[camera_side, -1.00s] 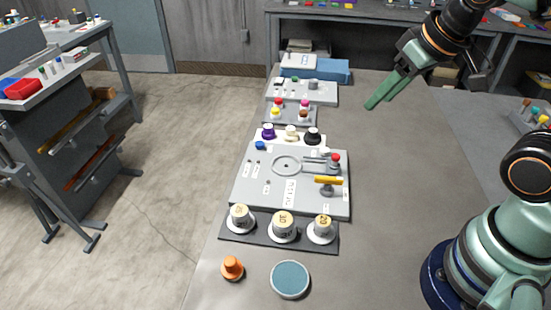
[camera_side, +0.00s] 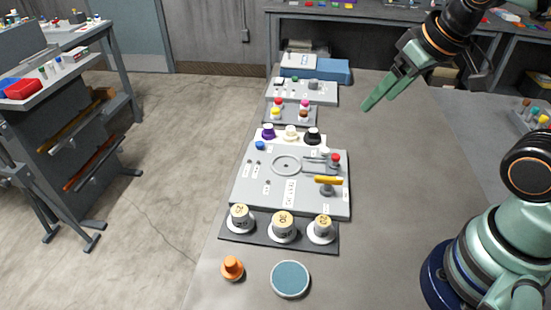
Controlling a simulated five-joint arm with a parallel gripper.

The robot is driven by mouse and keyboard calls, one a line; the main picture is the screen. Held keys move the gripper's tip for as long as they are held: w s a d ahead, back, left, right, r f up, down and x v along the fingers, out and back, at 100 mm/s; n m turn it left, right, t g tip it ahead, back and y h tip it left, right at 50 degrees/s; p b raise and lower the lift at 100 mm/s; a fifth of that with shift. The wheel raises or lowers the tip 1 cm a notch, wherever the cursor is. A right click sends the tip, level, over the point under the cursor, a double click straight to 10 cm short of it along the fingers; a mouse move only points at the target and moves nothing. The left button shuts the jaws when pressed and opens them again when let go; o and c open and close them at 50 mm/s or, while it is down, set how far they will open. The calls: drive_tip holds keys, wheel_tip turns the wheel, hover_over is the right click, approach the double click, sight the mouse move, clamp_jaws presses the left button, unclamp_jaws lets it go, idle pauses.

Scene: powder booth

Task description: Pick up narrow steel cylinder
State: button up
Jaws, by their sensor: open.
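Several grey metal cylinders are in view, and I cannot tell for sure which one is the narrow steel cylinder. Three with tan numbered tops stand upright on white discs on a dark tray (camera_side: 262,239) at the front. The right cylinder (camera_side: 322,228) looks narrower than the middle cylinder (camera_side: 283,227) and the left cylinder (camera_side: 240,218). A small grey cylinder (camera_side: 313,85) stands on the back plate. My gripper (camera_side: 374,100) is up at the right, pointing down-left, empty and apart from all of these. Its green fingers overlap in this view.
A grey fixture plate (camera_side: 245,195) with a yellow-handled clamp (camera_side: 328,181) lies mid-table. An orange knob (camera_side: 232,268) and a blue-topped disc (camera_side: 290,279) are in front. Coloured knobs and a blue box (camera_side: 333,70) stand farther back. The table right of the plates is clear.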

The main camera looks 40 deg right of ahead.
drive_tip(key=m+g, duration=0.6)
drive_tip(key=m, duration=0.6)
hover_over(324, 219)
wheel_tip(324, 219, down, 12)
drive_tip(key=r, duration=0.1)
drive_tip(key=f, duration=0.7)
drive_tip(key=shift+s+a, duration=0.15)
drive_tip(key=shift+a, duration=0.05)
drive_tip(key=shift+d+f, duration=0.2)
drive_tip(key=shift+f, duration=2.5)
clamp_jaws()
